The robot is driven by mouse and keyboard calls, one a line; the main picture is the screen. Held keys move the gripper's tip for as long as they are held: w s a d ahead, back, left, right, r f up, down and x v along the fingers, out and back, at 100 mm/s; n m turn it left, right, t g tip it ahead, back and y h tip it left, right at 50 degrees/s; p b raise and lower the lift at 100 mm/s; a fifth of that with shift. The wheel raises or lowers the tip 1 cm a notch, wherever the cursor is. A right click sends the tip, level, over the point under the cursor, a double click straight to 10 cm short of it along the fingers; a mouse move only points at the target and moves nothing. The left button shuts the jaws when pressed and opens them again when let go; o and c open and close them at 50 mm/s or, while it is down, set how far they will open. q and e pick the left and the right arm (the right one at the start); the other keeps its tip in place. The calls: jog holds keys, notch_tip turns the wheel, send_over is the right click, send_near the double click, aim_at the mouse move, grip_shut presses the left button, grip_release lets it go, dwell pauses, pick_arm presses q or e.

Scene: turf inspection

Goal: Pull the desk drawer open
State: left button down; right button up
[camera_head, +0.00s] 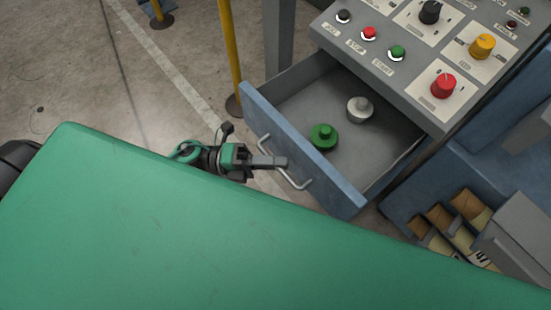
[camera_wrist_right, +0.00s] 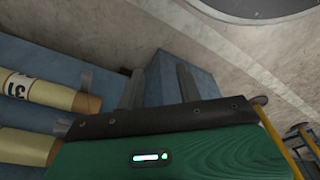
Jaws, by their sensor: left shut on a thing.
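The desk drawer (camera_head: 350,192) has a blue front and a grey inside. It stands pulled out from under the control desk, with its interior in plain view. A green round knob-like piece (camera_head: 323,137) and a pale grey one (camera_head: 360,109) lie in it. A bent metal bar handle (camera_head: 299,185) is on the drawer front. My left gripper (camera_head: 280,163), black and green, is at this handle from the left and shut on it. My right gripper (camera_wrist_right: 160,85) shows in the right wrist view, its two grey fingers apart with nothing held between them.
The sloped control panel (camera_head: 408,72) with coloured knobs and buttons stands above the drawer. A yellow post (camera_head: 230,45) rises left of it. Brown and tan rolls (camera_head: 470,205) sit in a blue rack at the lower right. The concrete floor (camera_head: 60,70) at left is mostly clear.

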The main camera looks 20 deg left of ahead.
pick_arm(q)
jog(key=c, duration=1.5)
grip_release()
pick_arm(e)
jog(key=shift+w, duration=0.1)
